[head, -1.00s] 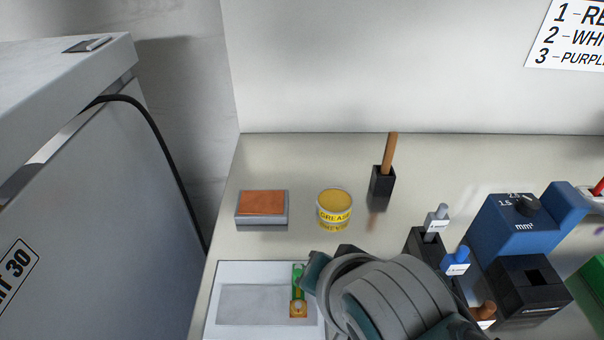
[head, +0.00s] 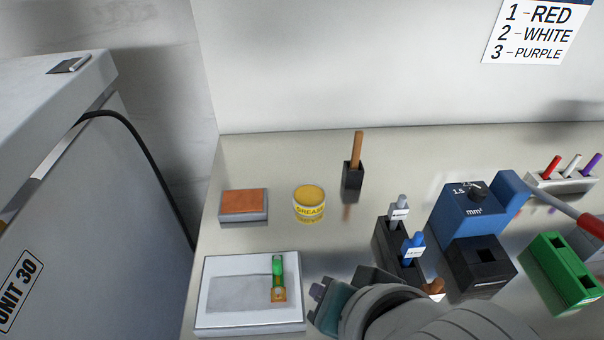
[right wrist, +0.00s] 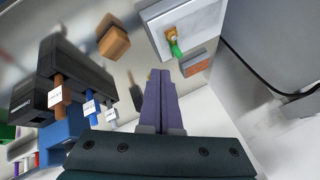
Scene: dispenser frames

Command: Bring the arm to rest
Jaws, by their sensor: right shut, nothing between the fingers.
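My right gripper (head: 322,296) is low in the head view, over the bench just right of the white tray (head: 202,300). The arm links hide part of it. In the right wrist view its two fingers (right wrist: 159,92) are together with nothing between them. A green-and-orange piece (head: 278,276) lies on the tray's grey inset and also shows in the right wrist view (right wrist: 175,45). My left gripper is not in view.
A grease tin (head: 309,203), a brown-topped block (head: 244,204) and a brush in a black holder (head: 353,178) stand behind. A black rack (head: 382,240), a blue tool (head: 470,210) and a green block (head: 560,270) stand to the right.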

